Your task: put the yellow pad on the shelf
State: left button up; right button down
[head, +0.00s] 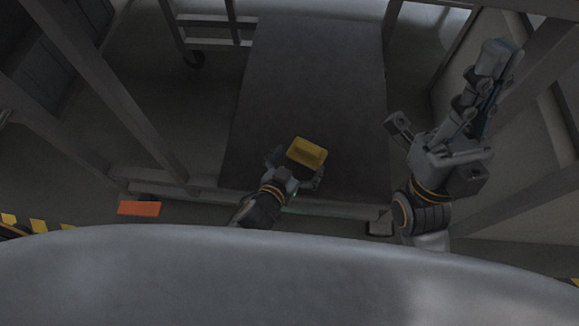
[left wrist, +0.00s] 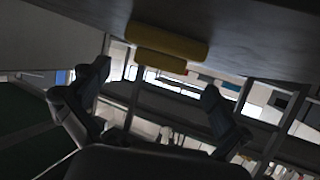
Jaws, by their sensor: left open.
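The yellow pad (head: 308,150) is on or just above the dark grey shelf board (head: 312,75), near its front edge; contact with the board is not clear. My left gripper (head: 297,168) is open, at the near side of the pad, with a finger to either side. In the left wrist view the pad (left wrist: 172,44) is beyond the fingertips against the grey board (left wrist: 260,50), and the open fingers (left wrist: 157,78) stand apart with a gap between them. My right gripper (head: 446,92) is spread open and empty to the right of the board.
Grey frame posts (head: 110,85) stand left of the board, and more rise at the right. An orange block (head: 139,208) lies at the front left. A large pale curved surface fills the bottom of the head view. The board behind the pad is clear.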

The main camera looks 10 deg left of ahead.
pick_arm(q)
jog(key=p+v, duration=0.1)
jog(key=v, duration=0.5)
jog(key=shift+s+a, duration=0.1)
jog(key=shift+s, duration=0.05)
jog(key=shift+s+r, duration=0.1)
jog(key=shift+s, duration=0.05)
jog(key=w+r+t+h, duration=0.2)
jog(key=w+r+t, duration=0.15)
jog(key=r, duration=0.95)
jog(key=s+a+r+t, duration=0.1)
jog(key=a+r+t, duration=0.2)
jog(key=r, duration=0.6)
jog(key=s+a+r+n+t, duration=0.1)
jog(key=a+r+t, duration=0.2)
jog(key=r, duration=0.7)
jog(key=s+a+r+t, duration=0.1)
jog(key=a+r+t, duration=0.2)
jog(key=r, duration=0.6)
jog(key=shift+a+r+t, duration=0.2)
jog(key=shift+r+t, duration=0.2)
jog(key=shift+t, duration=0.35)
pick_arm(e)
jog(key=w+a+f+g, duration=0.1)
jog(key=w+f+g, duration=0.2)
jog(key=w+g, duration=0.2)
jog(key=w, duration=0.2)
jog(key=shift+w+a+h, duration=0.25)
jog(key=shift+w+h, duration=0.15)
